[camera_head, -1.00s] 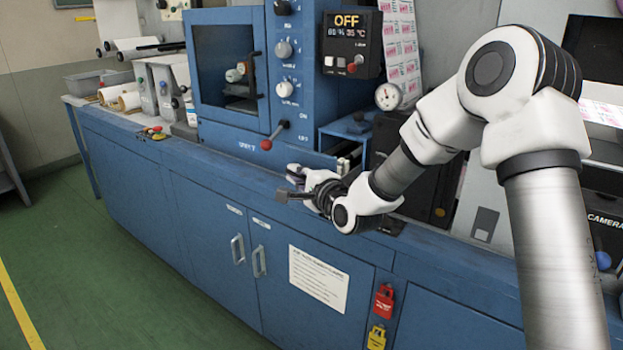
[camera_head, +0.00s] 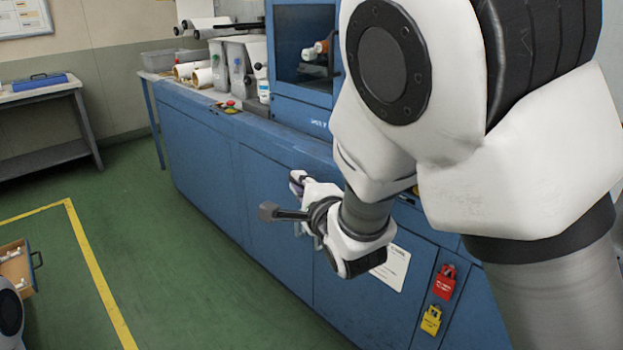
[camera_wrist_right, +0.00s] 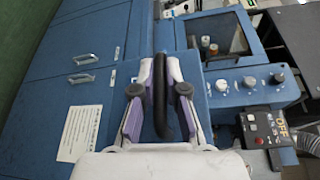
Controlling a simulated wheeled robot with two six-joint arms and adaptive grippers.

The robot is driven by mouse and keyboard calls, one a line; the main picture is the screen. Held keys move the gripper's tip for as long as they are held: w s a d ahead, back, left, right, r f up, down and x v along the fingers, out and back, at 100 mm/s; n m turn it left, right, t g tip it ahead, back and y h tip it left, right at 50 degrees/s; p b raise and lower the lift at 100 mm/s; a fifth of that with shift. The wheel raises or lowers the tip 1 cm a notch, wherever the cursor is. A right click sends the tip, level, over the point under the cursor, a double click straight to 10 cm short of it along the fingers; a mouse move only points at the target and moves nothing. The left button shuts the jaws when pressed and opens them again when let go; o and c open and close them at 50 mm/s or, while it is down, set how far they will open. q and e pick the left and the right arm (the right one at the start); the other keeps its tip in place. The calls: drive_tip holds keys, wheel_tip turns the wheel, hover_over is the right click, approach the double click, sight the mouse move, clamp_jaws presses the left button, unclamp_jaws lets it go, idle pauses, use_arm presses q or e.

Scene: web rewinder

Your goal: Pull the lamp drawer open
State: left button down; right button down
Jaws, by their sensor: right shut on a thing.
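My right gripper (camera_head: 300,183) is in front of the blue machine cabinet in the head view, its wrist tilted. In the right wrist view, the two fingers of my right gripper (camera_wrist_right: 160,90) are shut on a black bar handle (camera_wrist_right: 160,110). A blue panel (camera_wrist_right: 203,110), apparently the lamp drawer front, shows behind the handle. I cannot tell how far out it stands. In the head view my right arm hides the drawer. My left gripper is not in view.
The viewing box with a window (camera_wrist_right: 222,35) and the control box reading OFF (camera_wrist_right: 265,130) are beside the panel. Cabinet doors (camera_head: 270,200) lie below the counter. A red tag (camera_head: 444,282) hangs on the front. Green floor (camera_head: 180,280) is free; a crate (camera_head: 27,280) stands at left.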

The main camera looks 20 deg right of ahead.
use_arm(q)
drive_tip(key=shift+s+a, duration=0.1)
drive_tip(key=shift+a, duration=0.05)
use_arm(e)
drive_tip(key=shift+s+a, duration=0.15)
drive_tip(key=shift+a, duration=0.25)
drive_tip(key=c, duration=1.2)
unclamp_jaws()
